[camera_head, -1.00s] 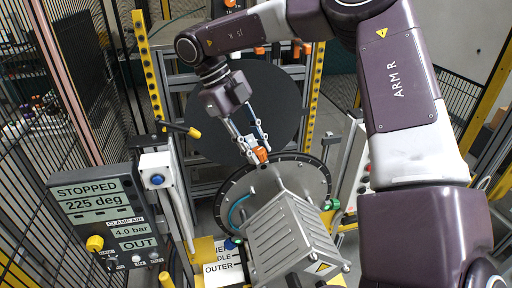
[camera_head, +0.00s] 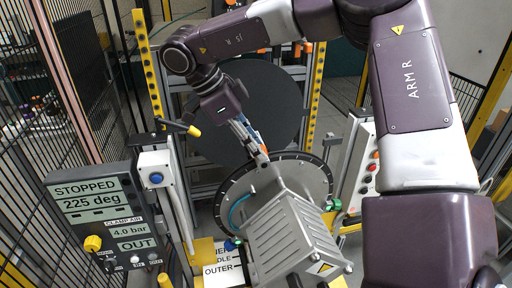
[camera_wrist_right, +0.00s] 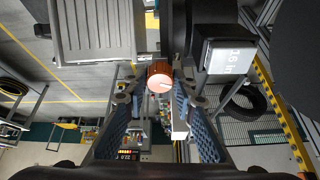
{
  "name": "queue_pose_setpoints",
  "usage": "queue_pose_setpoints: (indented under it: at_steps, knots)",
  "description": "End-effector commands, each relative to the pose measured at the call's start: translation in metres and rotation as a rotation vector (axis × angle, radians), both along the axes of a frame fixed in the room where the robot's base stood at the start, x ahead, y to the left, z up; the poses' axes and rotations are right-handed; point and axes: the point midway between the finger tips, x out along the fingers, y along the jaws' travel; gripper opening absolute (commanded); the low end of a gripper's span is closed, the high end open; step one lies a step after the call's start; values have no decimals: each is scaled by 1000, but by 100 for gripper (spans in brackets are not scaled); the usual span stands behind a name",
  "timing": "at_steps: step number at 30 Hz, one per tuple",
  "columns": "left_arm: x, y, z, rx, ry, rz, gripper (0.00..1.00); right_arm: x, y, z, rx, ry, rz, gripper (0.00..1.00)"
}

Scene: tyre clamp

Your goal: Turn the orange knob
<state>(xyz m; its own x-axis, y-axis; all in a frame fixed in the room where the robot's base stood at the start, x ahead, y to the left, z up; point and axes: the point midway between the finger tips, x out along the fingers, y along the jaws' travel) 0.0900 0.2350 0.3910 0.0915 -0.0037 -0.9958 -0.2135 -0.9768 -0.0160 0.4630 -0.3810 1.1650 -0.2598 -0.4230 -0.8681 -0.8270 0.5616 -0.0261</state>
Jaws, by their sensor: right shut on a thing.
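The orange knob (camera_wrist_right: 160,68) shows in the right wrist view as a ribbed orange cylinder with a pale round face marked by a line. It sits between the fingertips of my right gripper (camera_wrist_right: 158,88), which is shut on it. In the head view my right gripper (camera_head: 261,157) reaches down to the top of the round metal plate (camera_head: 319,180), in front of the dark disc. There the fingers hide most or all of the knob. My left gripper is not in view.
A ribbed grey housing (camera_head: 290,235) stands just below the plate. A display panel (camera_head: 95,200) at left reads STOPPED, 225 deg, 4.0 bar, OUT. A yellow-tipped lever (camera_head: 192,130) is left of my gripper. A button box (camera_head: 364,175) stands at right.

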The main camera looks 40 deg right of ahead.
Motion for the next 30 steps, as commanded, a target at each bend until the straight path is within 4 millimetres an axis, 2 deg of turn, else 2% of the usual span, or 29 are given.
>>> queue_pose_setpoints:
  at_steps: [8,21,22,26,30]
  knots:
    - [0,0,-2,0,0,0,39,-1,1,-2,13,18,67,0]
    - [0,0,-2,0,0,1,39,-1,1,-2,14,20,75,0]
    - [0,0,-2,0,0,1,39,-1,1,-2,14,21,74,27]
    - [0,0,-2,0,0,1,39,-1,1,-1,13,20,74,41]
    - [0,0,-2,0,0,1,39,-1,1,-1,12,19,74,42]
